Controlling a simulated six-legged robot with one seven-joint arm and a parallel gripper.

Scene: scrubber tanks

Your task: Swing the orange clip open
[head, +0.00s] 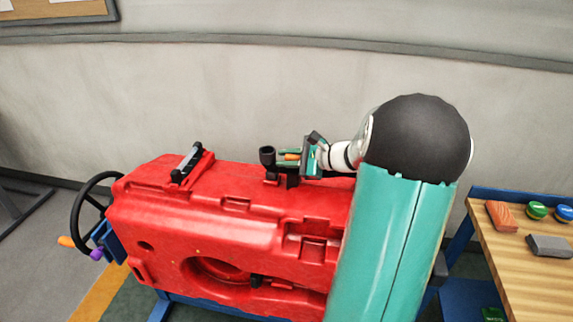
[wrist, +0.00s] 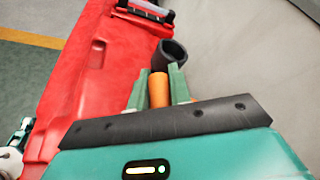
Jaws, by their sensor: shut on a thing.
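The orange clip (wrist: 158,90) shows between the two green fingers of my gripper (wrist: 159,88) in the wrist view. In the head view, the clip (head: 291,157) is a small orange piece between the fingers of my gripper (head: 290,158), above the top of the red tank (head: 235,205). My gripper is shut on the clip. A black round holder (head: 267,156) stands just beyond the fingertips; it also shows in the wrist view (wrist: 172,52). The clip's far end and its pivot are hidden.
A black handle (head: 187,163) sits on the tank's top left. A black handwheel (head: 92,207) is at the tank's left end. A wooden table (head: 530,265) with blocks and round items stands at right. A grey wall (head: 220,95) is behind.

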